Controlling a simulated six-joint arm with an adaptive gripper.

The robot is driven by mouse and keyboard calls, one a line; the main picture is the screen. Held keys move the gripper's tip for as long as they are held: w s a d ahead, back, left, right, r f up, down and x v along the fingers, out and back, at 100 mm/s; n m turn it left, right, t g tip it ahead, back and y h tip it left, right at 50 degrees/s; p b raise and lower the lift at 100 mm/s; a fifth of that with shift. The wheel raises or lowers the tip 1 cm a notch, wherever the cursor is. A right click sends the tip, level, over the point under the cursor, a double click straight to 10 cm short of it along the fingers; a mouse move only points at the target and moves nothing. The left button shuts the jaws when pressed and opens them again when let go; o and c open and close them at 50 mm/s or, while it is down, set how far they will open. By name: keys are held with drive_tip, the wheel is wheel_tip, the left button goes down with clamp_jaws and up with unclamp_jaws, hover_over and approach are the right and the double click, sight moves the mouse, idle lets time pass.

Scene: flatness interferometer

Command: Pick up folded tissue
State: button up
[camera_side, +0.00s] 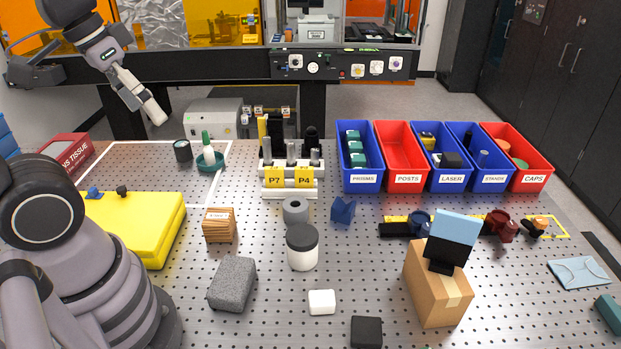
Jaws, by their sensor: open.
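No thing in view is labelled as the folded tissue. A flat light-blue folded piece (580,272) lies on the perforated table at the far right; it may be the tissue, but I cannot be sure. A small white rounded block (321,302) sits at the front middle. A red box marked as tissue (68,158) stands at the left edge, partly hidden by my arm. My gripper (152,112) is open at the upper left, pointing down and to the right. It is above the table's back-left area, far from the light-blue piece and the white block.
A yellow case (140,222), a grey block (232,284), a white jar with a dark lid (302,254) and a cardboard box with a black stand (430,295) occupy the table (520,310). Red and blue bins (362,183) line the back right.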

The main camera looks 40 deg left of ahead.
drive_tip(key=w+d+f+n+g+h, duration=0.35)
drive_tip(key=f+n+h, duration=0.2)
drive_tip(key=f, duration=0.25)
drive_tip(key=w+d+f+n+g+h, duration=0.2)
drive_tip(key=w+d+f+n+h, duration=0.3)
drive_tip(key=f+h, duration=0.25)
wheel_tip(320, 180, down, 10)
drive_tip(key=w+r+n+t, duration=0.1)
drive_tip(key=w+n+t, duration=0.2)
drive_tip(key=n+t, duration=0.3)
drive_tip(key=n+t+y, duration=0.2)
drive_tip(key=n, duration=0.4)
approach(318, 295)
drive_tip(key=a, duration=0.2)
drive_tip(key=shift+s+a+r, duration=0.3)
drive_tip(key=shift+r, duration=0.1)
drive_tip(key=shift+d+f+g, duration=0.25)
drive_tip(key=x, duration=0.7)
drive_tip(key=shift+w+d, duration=0.2)
drive_tip(key=shift+d, duration=0.05)
drive_tip(key=shift+r+x, duration=0.1)
drive_tip(key=shift+x, duration=1.3)
drive_tip(key=shift+r+x, duration=0.15)
drive_tip(key=shift+x, duration=1.2)
drive_tip(key=shift+d, duration=0.15)
